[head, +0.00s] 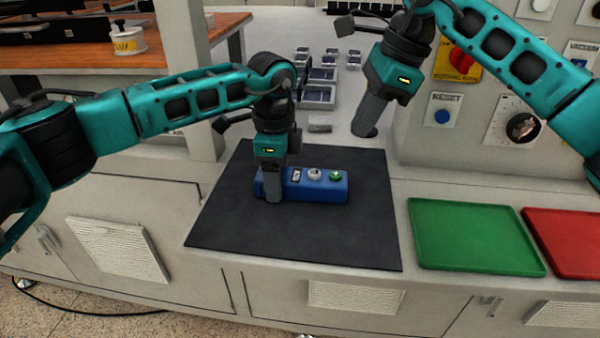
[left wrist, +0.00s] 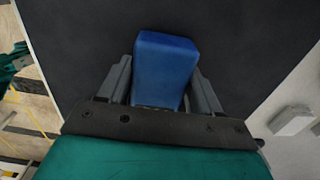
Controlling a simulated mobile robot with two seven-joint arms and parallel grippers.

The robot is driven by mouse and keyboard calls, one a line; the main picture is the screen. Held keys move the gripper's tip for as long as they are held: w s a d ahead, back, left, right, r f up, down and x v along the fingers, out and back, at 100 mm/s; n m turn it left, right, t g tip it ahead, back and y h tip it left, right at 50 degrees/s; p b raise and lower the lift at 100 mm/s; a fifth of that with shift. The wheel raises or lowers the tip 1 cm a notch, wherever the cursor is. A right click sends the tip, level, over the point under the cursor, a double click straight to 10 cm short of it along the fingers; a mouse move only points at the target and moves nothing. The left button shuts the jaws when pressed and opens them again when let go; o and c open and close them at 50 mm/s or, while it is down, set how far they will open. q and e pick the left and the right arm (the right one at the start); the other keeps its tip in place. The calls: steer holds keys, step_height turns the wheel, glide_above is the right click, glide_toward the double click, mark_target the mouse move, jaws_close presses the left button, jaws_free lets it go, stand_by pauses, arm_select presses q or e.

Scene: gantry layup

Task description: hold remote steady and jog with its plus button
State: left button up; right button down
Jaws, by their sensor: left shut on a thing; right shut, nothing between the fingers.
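The blue remote (head: 322,189) lies on the black mat (head: 300,241). Its top carries a small labelled display or switch at left, a grey button in the middle and a green button (head: 336,175) at the right end. I cannot read which is plus. My left gripper (head: 272,196) is shut on the remote's left end, hiding that part. In the left wrist view the remote (left wrist: 165,70) sits between the two grey fingers. My right gripper (head: 366,130) is shut and empty, above and behind the remote's right side, apart from it.
A green tray (head: 475,262) and a red tray (head: 570,268) lie right of the mat. A grey panel with a blue reset button (head: 442,116) and a black knob (head: 522,127) stands at right. Several small parts sit behind the mat. The mat's front is clear.

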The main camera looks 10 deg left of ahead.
mark_target(339, 177)
steer(key=a+m+t, duration=0.1)
steer(key=t, duration=0.1)
steer(key=s+a+r+m+t+y, duration=0.1)
steer(key=t, duration=0.1)
steer(key=a+r+m+t+y, duration=0.1)
steer(key=t, duration=0.2)
steer(key=shift+s+a+r, duration=0.15)
steer(key=shift+s, duration=0.05)
steer(key=shift+f, duration=4.45)
steer(key=shift+f, duration=0.1)
steer(key=shift+f, duration=0.3)
